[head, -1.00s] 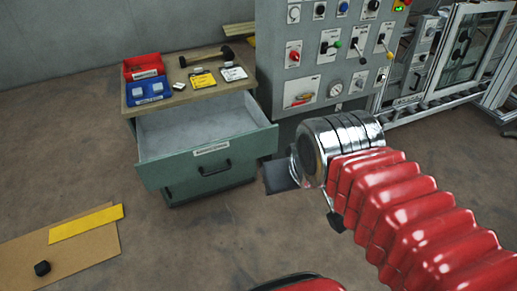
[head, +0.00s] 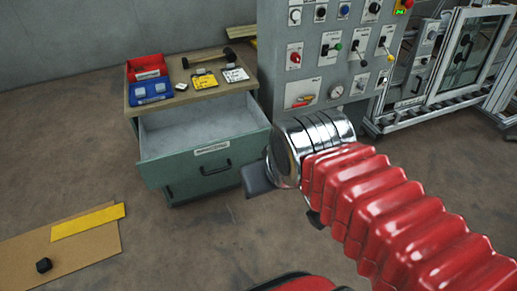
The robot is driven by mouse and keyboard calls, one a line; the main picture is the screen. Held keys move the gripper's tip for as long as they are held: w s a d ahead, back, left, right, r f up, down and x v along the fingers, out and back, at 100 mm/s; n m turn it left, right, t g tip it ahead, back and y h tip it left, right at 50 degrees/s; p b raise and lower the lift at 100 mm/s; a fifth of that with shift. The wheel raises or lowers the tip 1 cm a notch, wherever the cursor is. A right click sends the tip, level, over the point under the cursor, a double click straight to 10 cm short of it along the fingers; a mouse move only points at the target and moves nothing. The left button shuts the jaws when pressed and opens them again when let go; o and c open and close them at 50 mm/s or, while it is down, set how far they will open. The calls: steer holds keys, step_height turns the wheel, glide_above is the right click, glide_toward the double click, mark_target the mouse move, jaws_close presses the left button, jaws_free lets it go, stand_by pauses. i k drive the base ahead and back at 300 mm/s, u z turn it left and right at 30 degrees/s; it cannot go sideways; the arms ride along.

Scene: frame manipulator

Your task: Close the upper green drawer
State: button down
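The upper green drawer (head: 175,168) is pulled out toward me from the cabinet with the wooden top (head: 205,97). Its inside looks empty and its front has a white label and a dark handle (head: 215,168). My gripper (head: 257,179) is at the end of the red-sleeved arm, just right of the drawer front's right end in the picture. One dark finger shows beside the metal wrist; the rest is hidden, so its opening cannot be judged. I cannot tell if it touches the drawer. A lower green drawer front (head: 190,190) shows beneath, partly hidden.
A red bin (head: 146,66), a blue bin (head: 150,92), a hammer and cards lie on the cabinet top. A grey control panel (head: 335,60) stands close on the right. A board with a yellow strip (head: 88,221) lies on the floor at left. Floor before the drawer is clear.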

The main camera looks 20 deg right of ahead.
mark_target(176, 146)
steer(key=i, duration=1)
